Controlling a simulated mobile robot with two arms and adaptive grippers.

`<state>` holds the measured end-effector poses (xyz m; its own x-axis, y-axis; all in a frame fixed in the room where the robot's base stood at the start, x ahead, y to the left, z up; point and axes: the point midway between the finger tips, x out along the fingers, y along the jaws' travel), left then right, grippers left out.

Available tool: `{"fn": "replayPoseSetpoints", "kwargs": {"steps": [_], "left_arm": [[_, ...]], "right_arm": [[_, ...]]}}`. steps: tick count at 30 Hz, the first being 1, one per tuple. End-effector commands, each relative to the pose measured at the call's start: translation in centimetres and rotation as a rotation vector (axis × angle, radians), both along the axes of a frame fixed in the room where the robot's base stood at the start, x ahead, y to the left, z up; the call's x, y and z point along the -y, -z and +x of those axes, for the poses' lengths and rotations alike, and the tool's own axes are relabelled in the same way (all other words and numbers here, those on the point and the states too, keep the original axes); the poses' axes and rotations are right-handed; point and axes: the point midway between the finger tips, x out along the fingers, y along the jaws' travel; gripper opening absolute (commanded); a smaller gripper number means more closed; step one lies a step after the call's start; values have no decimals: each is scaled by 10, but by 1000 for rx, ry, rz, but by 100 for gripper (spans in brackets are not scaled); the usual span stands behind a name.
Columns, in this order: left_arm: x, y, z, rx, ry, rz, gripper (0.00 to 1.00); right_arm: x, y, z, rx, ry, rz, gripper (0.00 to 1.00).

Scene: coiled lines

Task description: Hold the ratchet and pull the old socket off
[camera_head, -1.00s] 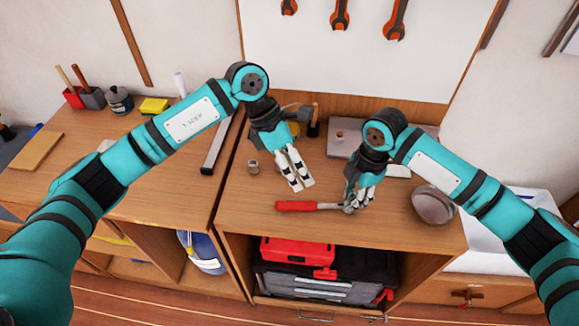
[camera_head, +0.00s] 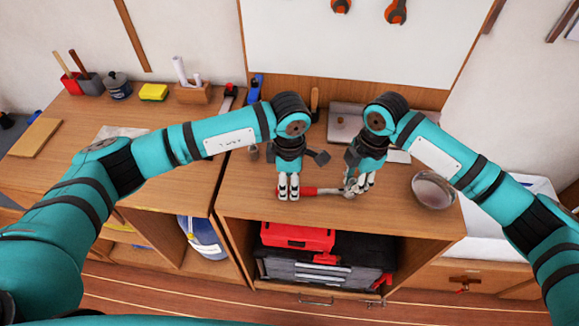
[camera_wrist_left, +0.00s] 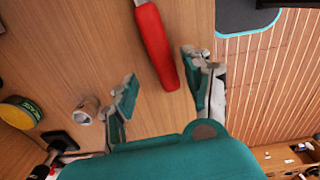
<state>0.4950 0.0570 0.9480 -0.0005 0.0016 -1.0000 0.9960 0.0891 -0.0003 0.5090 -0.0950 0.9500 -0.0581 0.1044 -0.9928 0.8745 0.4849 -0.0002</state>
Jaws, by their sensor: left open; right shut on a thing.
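The ratchet (camera_head: 328,190), with a red handle and a metal head, lies along the front of the workbench top, handle to the left. My right gripper (camera_head: 357,186) is shut on its head end. Its fingers cover much of the head, so I cannot make out a socket there. My left gripper (camera_head: 288,190) points down at the handle's left end. In the left wrist view its fingers (camera_wrist_left: 160,95) are open, with the red handle (camera_wrist_left: 157,42) between and beyond them, apparently not gripped. A small loose cylindrical metal piece (camera_wrist_left: 85,109), perhaps a socket, stands on the bench.
A round metal bowl (camera_head: 433,190) stands right of my right gripper. A grey flat case (camera_head: 345,122) lies at the back. A red and black toolbox (camera_head: 325,262) sits in the shelf below. The bench's front edge is close to the ratchet.

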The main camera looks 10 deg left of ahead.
Motion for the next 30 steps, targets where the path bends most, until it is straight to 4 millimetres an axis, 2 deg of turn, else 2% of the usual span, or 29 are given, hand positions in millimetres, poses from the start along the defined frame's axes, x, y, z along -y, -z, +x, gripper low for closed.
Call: {"fn": "replayPoseSetpoints", "kwargs": {"steps": [6, 15, 27, 30], "left_arm": [[0, 16, 0, 0, 1, -1, 51], [0, 18, 0, 1, 1, -1, 51], [0, 18, 1, 2, 0, -2, 0], [0, 18, 1, 2, 0, -2, 0]], "right_arm": [[-1, 0, -1, -2, -3, 1, 0], [-1, 0, -1, -2, -3, 1, 0], [-1, 0, -1, -2, -4, 2, 0], [-1, 0, -1, -2, -4, 2, 0]]}}
